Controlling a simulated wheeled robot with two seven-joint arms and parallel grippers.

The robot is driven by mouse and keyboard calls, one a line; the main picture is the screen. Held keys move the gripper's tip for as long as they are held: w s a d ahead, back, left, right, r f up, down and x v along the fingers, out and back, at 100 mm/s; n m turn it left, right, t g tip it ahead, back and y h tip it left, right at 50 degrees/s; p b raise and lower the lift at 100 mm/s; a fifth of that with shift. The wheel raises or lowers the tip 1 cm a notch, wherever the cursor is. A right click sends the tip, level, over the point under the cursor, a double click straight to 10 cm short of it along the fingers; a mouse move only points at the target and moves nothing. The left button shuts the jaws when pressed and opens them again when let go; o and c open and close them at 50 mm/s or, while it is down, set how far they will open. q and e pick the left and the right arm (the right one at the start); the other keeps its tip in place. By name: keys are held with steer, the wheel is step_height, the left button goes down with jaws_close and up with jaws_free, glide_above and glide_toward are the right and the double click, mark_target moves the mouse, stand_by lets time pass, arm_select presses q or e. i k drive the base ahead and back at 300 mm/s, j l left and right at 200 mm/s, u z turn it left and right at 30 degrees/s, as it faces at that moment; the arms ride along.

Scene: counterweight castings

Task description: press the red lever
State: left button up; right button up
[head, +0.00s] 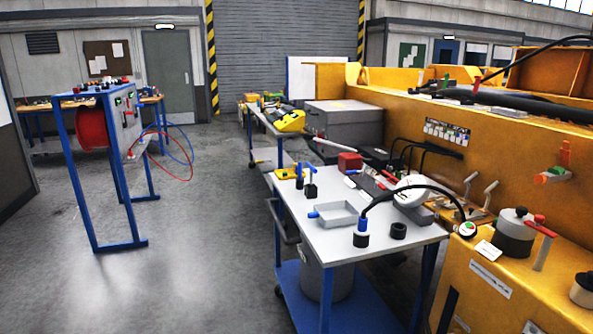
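Several red handle-like parts are in view, and I cannot tell which one is the red lever. One red lever (540,226) is at the right, beside a grey and black cylinder on the yellow machine. An orange-red handle (565,153) with a green part below it stands out from the machine's side wall. A small red handle (478,83) shows near black hoses on top of the machine. A small red part (129,114) is on the panel of the blue-framed stand at left. Neither gripper is in view.
A grey-topped cart (300,222) with a tray, black blocks and a gauge stands in front of the yellow machine (500,285). Blue and red hoses hang by the blue-framed stand (66,170). The concrete floor (195,240) between stand and cart is clear.

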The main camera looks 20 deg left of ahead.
mark_target(380, 185)
steer(key=i+l, duration=0.1)
steer(key=i, duration=0.55)
steer(key=i+l, duration=0.15)
steer(key=i, duration=0.5)
steer(key=i+l+u, duration=0.1)
steer(key=i, duration=0.5)
